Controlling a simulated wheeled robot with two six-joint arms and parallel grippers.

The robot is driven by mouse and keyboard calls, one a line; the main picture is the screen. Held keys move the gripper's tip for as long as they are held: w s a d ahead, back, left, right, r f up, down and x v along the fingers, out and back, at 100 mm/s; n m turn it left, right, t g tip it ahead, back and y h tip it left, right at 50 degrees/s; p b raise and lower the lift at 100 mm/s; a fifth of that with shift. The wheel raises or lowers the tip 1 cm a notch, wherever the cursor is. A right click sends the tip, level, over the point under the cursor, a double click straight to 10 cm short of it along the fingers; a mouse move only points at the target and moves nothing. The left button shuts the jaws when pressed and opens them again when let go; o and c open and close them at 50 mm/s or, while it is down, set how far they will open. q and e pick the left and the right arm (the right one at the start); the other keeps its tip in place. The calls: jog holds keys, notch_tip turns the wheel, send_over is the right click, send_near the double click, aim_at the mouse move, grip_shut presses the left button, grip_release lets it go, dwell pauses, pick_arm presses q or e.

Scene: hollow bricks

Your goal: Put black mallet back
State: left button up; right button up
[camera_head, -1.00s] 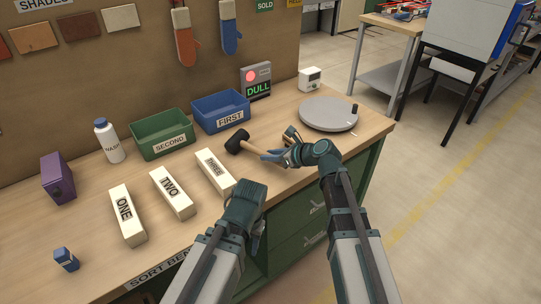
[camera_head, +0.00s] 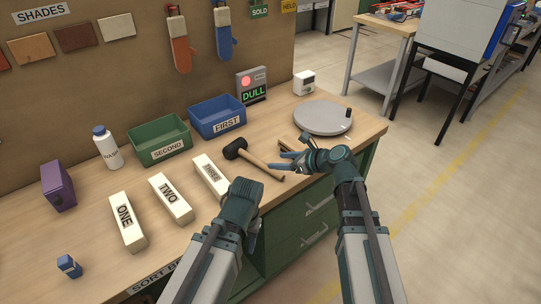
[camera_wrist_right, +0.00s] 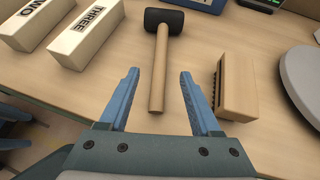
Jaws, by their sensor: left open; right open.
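The black mallet (camera_head: 235,148) lies on the bench, its black head toward the trays and its wooden handle toward the bench's front edge. In the right wrist view the mallet (camera_wrist_right: 158,70) points away from me, and the handle's near end shows between the spread fingers. My right gripper (camera_head: 284,160) is open, close to the handle and not closed on it. It also shows in the right wrist view (camera_wrist_right: 159,73), with a gap on both sides of the handle. My left gripper (camera_head: 254,238) is open and empty near the bench's front edge, its fingers partly hidden by its wrist.
White bricks ONE (camera_head: 127,221), TWO (camera_head: 171,198) and THREE (camera_head: 211,176) lie left of the mallet. Green (camera_head: 160,142) and blue (camera_head: 217,118) trays stand behind. A wooden block with a dark ridged side (camera_wrist_right: 236,88) sits right of the right fingers, near the grey turntable (camera_head: 322,117).

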jog(key=p+v, duration=0.2)
jog(key=v, duration=0.5)
dwell(0.5)
jog(key=s+a+f+n+g+h+p, duration=0.25)
jog(key=s+a+f+n+g, duration=0.55)
jog(key=n, duration=0.6)
jog(key=s+d+n+h, duration=0.3)
jog(key=s+n+h, duration=0.5)
jog(key=n, duration=0.7)
jog(key=shift+s+n+p, duration=0.4)
jog(key=shift+s+p, duration=0.05)
jog(key=shift+s, duration=0.75)
jog(key=shift+d+f, duration=0.1)
jog(key=shift+d, duration=0.05)
